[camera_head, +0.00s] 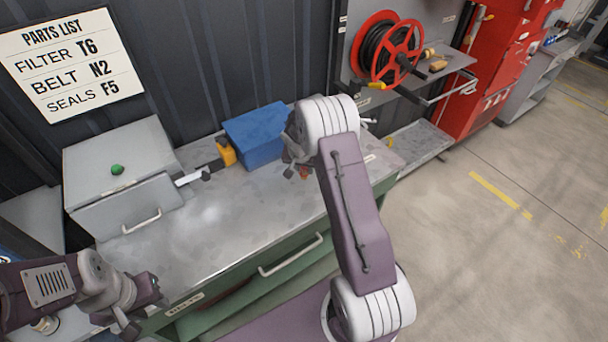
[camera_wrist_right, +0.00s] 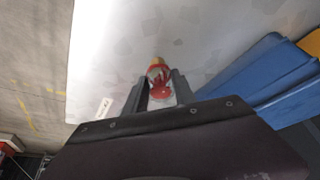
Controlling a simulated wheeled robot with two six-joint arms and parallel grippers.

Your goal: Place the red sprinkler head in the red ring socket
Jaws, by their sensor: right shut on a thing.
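My right gripper (camera_wrist_right: 158,88) is shut on the red sprinkler head (camera_wrist_right: 160,82), which sits between its two fingers over the grey worktop. A small yellow part shows at the head's far end. In the head view my right gripper (camera_head: 295,165) is at the right end of the worktop, in front of the blue box, and a bit of red (camera_head: 304,173) shows below it. I cannot make out the red ring socket in either view. My left gripper (camera_head: 143,308) is at the lower left, off the worktop's front edge; its finger gap is unclear.
The worktop (camera_head: 235,215) is clear in the middle. A blue box (camera_head: 256,135) stands at its back, beside a yellow-and-black item (camera_head: 226,152). A grey cabinet (camera_head: 120,165) with a green knob (camera_head: 117,169) stands left. A red hose reel (camera_head: 387,48) is beyond.

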